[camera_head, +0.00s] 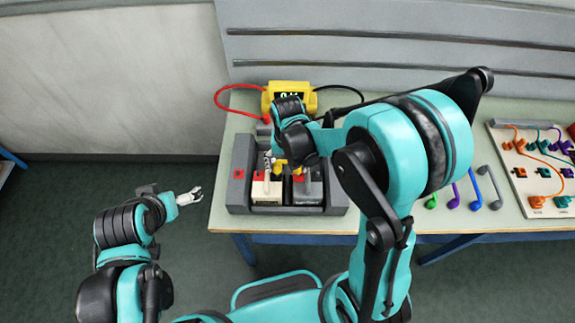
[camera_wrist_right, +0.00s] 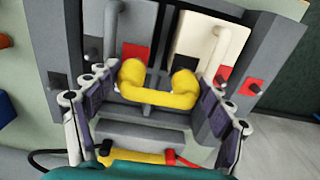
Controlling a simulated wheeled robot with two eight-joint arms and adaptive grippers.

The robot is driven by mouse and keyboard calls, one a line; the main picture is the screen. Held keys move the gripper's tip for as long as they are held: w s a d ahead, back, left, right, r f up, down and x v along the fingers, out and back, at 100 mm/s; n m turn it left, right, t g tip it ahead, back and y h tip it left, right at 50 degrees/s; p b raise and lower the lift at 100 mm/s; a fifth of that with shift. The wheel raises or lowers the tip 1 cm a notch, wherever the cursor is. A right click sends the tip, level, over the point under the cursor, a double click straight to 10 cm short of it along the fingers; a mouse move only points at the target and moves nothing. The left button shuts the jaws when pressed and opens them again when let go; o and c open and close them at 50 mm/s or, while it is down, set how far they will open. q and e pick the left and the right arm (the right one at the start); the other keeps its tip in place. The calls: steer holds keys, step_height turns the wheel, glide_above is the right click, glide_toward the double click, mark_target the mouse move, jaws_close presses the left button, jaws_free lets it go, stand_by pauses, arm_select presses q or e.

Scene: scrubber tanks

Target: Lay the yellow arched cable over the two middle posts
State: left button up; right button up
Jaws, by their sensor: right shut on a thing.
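The yellow arched cable (camera_wrist_right: 158,98) is between the fingers of my right gripper (camera_wrist_right: 158,112), which is shut on it. Its two rounded ends lie close over the inner edges of the dark grey block and the cream block in the right wrist view; I cannot tell whether they touch the posts. The middle posts are mostly hidden under the cable. In the head view a bit of the yellow cable (camera_head: 281,164) shows below my right gripper (camera_head: 278,158). My left gripper (camera_head: 190,196) is open and empty, off the table to the left.
A yellow meter (camera_head: 300,88) with red and black leads stands behind.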

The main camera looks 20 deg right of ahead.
steer(key=shift+f, duration=0.15)
steer(key=shift+f+b, duration=0.8)
steer(key=shift+b, duration=0.05)
steer(key=shift+s+f+b, duration=0.15)
steer(key=shift+f+b, duration=0.3)
steer(key=o, duration=1.1)
steer(key=shift+o, duration=0.2)
steer(key=shift+w+f, duration=0.1)
steer(key=shift+w, duration=0.1)
steer(key=shift+s, duration=0.1)
steer(key=shift+c, duration=0.3)
